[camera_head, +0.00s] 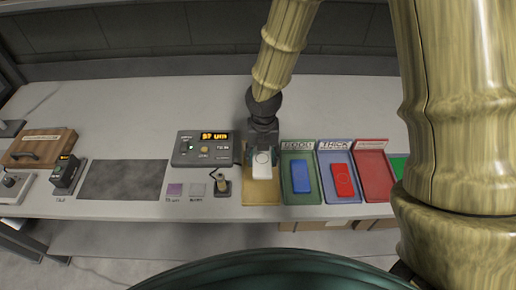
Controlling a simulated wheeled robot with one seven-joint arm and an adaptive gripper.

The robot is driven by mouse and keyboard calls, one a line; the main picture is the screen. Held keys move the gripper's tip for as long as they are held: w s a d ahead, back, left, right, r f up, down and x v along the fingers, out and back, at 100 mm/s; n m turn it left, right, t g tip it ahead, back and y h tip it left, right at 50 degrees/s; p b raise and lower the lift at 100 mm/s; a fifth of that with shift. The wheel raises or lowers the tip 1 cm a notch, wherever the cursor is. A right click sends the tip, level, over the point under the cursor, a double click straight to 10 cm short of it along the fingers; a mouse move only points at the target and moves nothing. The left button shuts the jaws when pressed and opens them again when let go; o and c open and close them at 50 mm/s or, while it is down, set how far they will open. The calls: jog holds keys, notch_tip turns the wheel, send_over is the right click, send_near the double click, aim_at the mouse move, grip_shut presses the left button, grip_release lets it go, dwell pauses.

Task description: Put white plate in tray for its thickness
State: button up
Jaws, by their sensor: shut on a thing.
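The white plate (262,163) is a small pale rectangle with a round mark on its face. My gripper (263,147) comes down from above and is shut on its far end. The plate is over the tan tray (262,195), and I cannot tell whether it touches it. My gripper hides this tray's back end and any label there. To the right are the green tray (287,197), labelled GOOD, the blue tray (327,195), labelled THICK, and the red tray (374,190), whose label is too small to read.
A blue plate (301,177) lies in the green tray and a red plate (343,180) in the blue tray. A gauge box (203,148) shows an orange micron reading, its digits unclear. A small probe (221,184) stands near it. A dark mat (122,180) lies left.

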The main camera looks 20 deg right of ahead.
jog(key=shift+s+f+b, duration=0.35)
jog(key=shift+f+b, duration=0.05)
jog(key=shift+f, duration=0.2)
jog(key=shift+s+f+b, duration=0.1)
jog(key=shift+f+b, duration=0.25)
jog(key=shift+b, duration=0.1)
jog(key=w+f+b, duration=0.1)
jog(key=w+f, duration=0.1)
jog(key=f+b, duration=0.1)
jog(key=f, duration=0.1)
jog(key=shift+w+f+b, duration=0.1)
jog(key=shift+w+b, duration=0.2)
jog(key=shift+w, duration=0.1)
jog(key=shift+s+f+b, duration=0.1)
jog(key=shift+f+b, duration=0.3)
jog(key=shift+b, duration=0.05)
jog(key=shift+s, duration=0.3)
jog(key=shift+w+f+b, duration=0.1)
jog(key=shift+f+b, duration=0.2)
jog(key=shift+f, duration=1.2)
jog(key=shift+s+r, duration=0.2)
jog(key=shift+s, duration=0.1)
jog(key=shift+w, duration=0.15)
jog(key=shift+w+p, duration=0.1)
jog(key=shift+p, duration=0.3)
